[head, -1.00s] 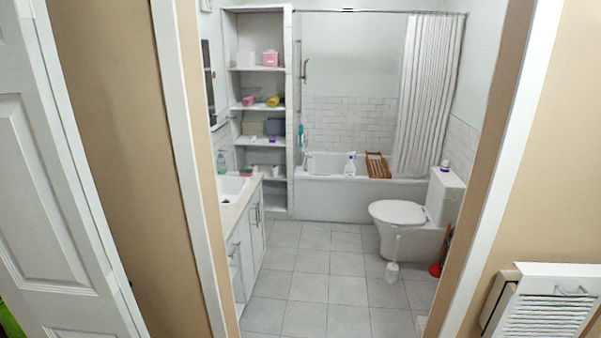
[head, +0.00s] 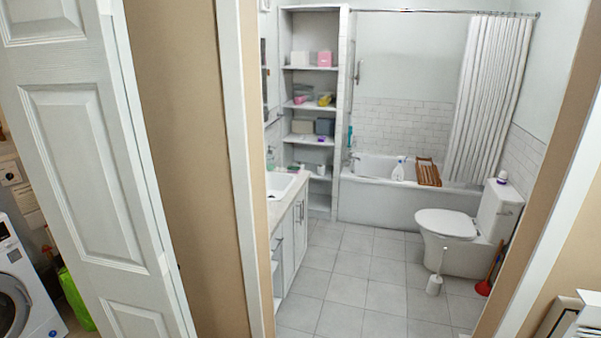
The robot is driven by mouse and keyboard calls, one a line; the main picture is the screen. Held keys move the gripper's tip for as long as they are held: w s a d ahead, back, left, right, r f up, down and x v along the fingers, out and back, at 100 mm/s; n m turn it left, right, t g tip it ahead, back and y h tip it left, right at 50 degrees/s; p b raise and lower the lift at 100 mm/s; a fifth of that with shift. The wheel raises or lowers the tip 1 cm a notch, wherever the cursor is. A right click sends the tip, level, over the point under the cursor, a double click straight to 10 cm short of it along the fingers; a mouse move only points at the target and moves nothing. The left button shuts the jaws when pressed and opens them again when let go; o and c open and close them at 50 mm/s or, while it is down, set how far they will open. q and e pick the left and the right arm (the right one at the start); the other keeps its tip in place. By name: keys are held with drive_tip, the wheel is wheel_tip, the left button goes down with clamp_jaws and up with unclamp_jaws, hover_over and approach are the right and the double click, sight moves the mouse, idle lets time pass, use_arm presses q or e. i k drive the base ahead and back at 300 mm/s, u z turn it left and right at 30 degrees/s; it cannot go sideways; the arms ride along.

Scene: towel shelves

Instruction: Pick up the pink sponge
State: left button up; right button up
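I cannot tell for sure which item is the pink sponge. A small pink item (head: 300,99) lies on the second shelf, beside a yellow item (head: 324,101). A larger pink box-like item (head: 324,58) stands on the shelf above. A tiny patch of pink also shows at the far end of the sink counter, too small to make out. All of these are far off, through the doorway. Neither of my grippers is in view.
The shelf unit (head: 345,130) stands at the back left, past the sink counter (head: 275,215). A bathtub (head: 380,205) and toilet (head: 450,225) are on the right. The tiled floor (head: 350,270) between is clear.

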sight(295, 170)
drive_tip(key=z, duration=0.6)
drive_tip(key=i, duration=5.75)
drive_tip(key=u, duration=1.85)
